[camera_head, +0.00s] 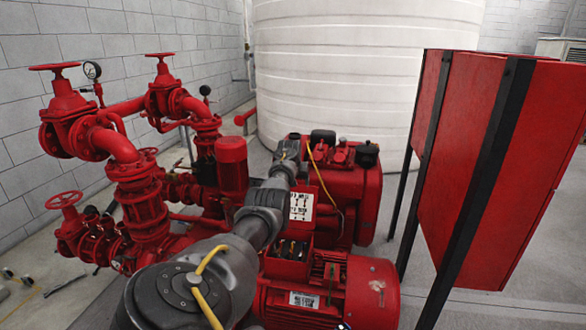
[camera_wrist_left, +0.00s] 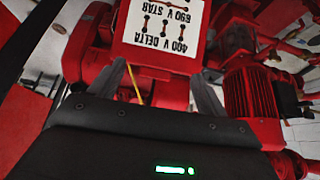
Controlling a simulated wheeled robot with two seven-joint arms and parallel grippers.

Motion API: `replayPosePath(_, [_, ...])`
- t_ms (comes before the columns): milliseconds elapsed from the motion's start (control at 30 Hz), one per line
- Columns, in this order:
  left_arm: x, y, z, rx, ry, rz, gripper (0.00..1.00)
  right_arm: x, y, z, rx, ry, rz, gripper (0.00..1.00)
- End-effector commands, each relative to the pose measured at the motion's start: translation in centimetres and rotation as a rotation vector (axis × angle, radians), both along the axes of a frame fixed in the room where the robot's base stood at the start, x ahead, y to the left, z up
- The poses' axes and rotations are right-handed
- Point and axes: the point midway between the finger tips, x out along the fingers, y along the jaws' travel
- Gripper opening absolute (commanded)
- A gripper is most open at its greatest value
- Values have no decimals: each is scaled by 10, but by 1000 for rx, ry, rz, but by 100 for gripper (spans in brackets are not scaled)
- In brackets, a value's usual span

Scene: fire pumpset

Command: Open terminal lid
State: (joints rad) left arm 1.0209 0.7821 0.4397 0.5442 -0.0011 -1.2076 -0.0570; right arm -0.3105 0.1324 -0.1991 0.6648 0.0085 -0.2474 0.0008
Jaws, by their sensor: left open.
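The terminal lid (camera_head: 301,207) stands raised behind the open terminal box (camera_head: 287,268) on the red motor in the head view. Brass-coloured terminals show in the box. The lid's white label, with wiring diagrams, also shows upside down at the top of the left wrist view (camera_wrist_left: 165,25). My left gripper (camera_wrist_left: 160,77) is open, its two fingers on either side of the lid's lower edge in that view. I cannot tell whether they touch it. In the head view my left arm runs up beside the lid, and its fingers are not clear. My right gripper is out of view.
The red motor (camera_head: 372,295) lies at the lower right of the box. Red pipes and valves (camera_head: 140,190) fill the left. A red cabinet (camera_head: 500,150) on black posts stands at the right. A yellow cable (camera_head: 328,185) hangs behind the lid. A white tank (camera_head: 360,70) is at the back.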

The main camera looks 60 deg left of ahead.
Motion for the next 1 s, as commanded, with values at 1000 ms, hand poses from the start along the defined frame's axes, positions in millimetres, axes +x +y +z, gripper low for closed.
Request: replayPosePath(1000, [-32,-32,76,1,1,2,74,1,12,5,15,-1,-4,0])
